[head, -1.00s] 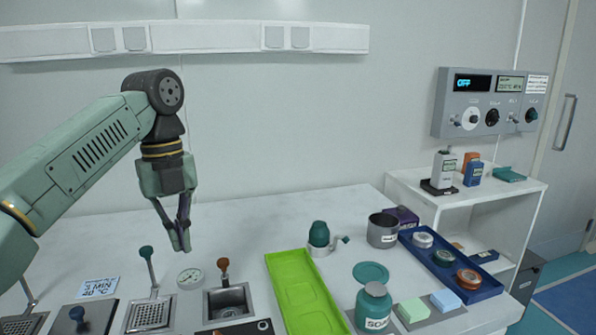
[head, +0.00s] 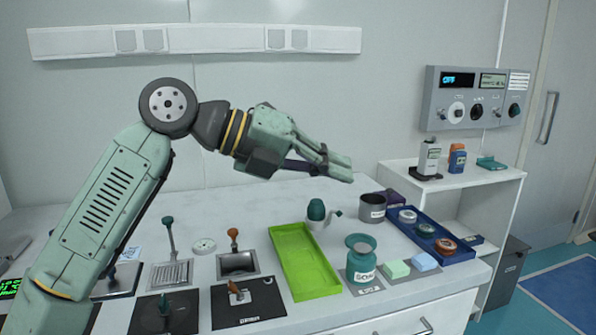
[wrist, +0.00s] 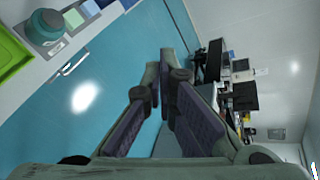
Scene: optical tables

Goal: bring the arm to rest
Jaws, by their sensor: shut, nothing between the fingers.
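My gripper (head: 335,172) is in the head view, raised above the white table (head: 225,195) and pointing right, its fingers together and empty. My arm bends at a high elbow on the left. In the wrist view my gripper (wrist: 160,88) shows its two fingers close together, with blue floor and distant furniture beyond them. The fingers touch nothing on the table.
Below and to the right are a green tray (head: 305,262), a teal soap jar (head: 362,265), a metal pot (head: 372,208) and a blue tray (head: 455,250) with several round tins. A white shelf (head: 455,190) stands right. The air above the table is clear.

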